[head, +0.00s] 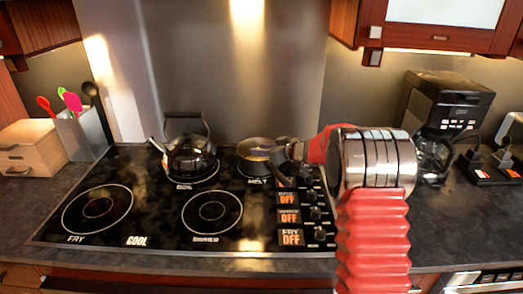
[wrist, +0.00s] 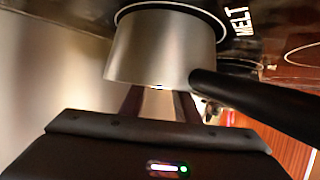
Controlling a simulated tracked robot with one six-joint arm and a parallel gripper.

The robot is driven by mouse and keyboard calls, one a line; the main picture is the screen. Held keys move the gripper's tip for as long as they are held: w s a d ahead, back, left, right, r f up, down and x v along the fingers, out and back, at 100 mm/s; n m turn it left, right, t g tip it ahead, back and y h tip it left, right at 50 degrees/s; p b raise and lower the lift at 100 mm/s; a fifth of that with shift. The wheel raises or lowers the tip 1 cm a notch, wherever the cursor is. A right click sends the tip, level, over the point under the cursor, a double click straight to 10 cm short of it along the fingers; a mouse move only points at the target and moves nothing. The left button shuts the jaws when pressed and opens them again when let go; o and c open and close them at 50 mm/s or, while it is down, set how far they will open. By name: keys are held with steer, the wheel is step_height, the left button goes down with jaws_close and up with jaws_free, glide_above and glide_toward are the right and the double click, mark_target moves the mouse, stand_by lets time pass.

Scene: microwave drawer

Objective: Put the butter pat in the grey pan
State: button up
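The grey pan (head: 257,147) sits on the back right burner, and its inside looks yellowish in the head view. In the wrist view the pan (wrist: 165,52) shows upside down, with its black handle (wrist: 270,105) at the right. My gripper (head: 290,150) is at the pan's right side in the head view. In the wrist view its two dark fingers stand apart with a light gap between them. Their tips are hidden behind the pan's rim. I cannot make out the butter pat in either view.
A kettle (head: 189,156) stands on the back left burner, left of the pan. The front burners (head: 212,212) are bare. A utensil holder (head: 84,132) and wooden box (head: 30,147) stand at the left. A coffee maker (head: 440,105) stands at the right.

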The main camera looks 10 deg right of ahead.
steer(key=o, duration=0.4)
steer(key=shift+o, duration=0.2)
step_height(320, 180, up, 7)
stand_by(0.8)
steer(key=shift+r, duration=0.1)
stand_by(0.3)
